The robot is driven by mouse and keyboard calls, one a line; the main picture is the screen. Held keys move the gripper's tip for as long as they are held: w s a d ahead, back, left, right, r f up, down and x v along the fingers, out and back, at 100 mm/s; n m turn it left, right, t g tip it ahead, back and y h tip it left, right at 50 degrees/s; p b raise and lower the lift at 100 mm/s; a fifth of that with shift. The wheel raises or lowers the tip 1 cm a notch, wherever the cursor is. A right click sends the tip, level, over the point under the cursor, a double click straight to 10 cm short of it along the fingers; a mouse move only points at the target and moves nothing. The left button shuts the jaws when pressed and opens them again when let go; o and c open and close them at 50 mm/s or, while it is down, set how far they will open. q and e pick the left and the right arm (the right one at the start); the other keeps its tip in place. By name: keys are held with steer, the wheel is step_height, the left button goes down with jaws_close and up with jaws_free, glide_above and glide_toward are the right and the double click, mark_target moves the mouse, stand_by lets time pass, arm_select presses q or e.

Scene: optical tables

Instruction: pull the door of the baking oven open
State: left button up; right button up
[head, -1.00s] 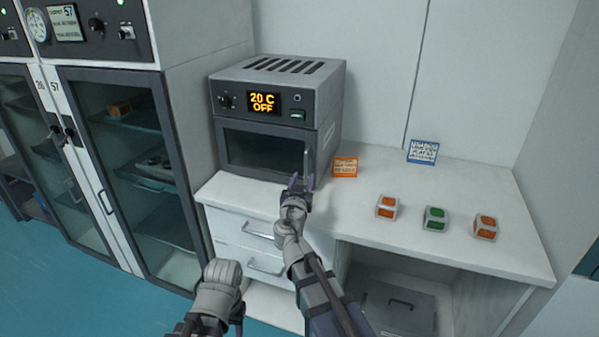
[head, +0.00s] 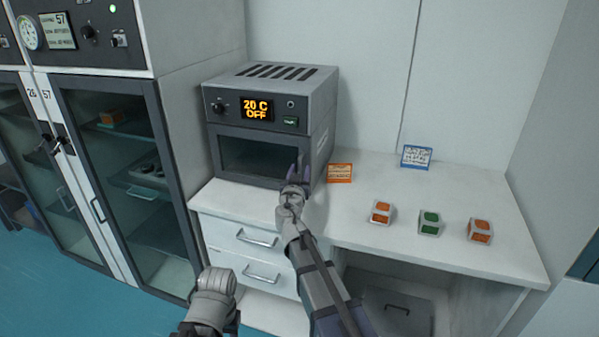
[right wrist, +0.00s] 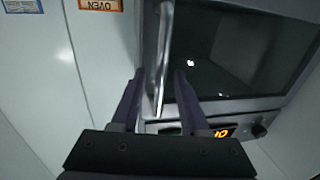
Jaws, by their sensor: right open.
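The baking oven (head: 265,88) is a grey box with a lit "20 C OFF" display, standing on the white counter. Its dark-windowed door (head: 252,157) is shut. In the right wrist view the oven door (right wrist: 235,55) shows with its long bar handle (right wrist: 164,45). My right gripper (head: 298,168) is at the right edge of the door. In the right wrist view its open fingers (right wrist: 160,82) stand on either side of the handle, with gaps showing. My left arm's wrist (head: 210,300) is low in the head view; its finger opening cannot be made out.
An orange label card (head: 340,173) stands just right of the oven, and a blue one (head: 416,156) farther back. Three small boxes with orange or green faces sit on the counter (head: 385,250). Tall glass-door cabinets (head: 130,170) stand at left.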

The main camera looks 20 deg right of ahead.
jaws_close()
stand_by(0.3)
steer(key=shift+s, duration=0.1)
stand_by(1.0)
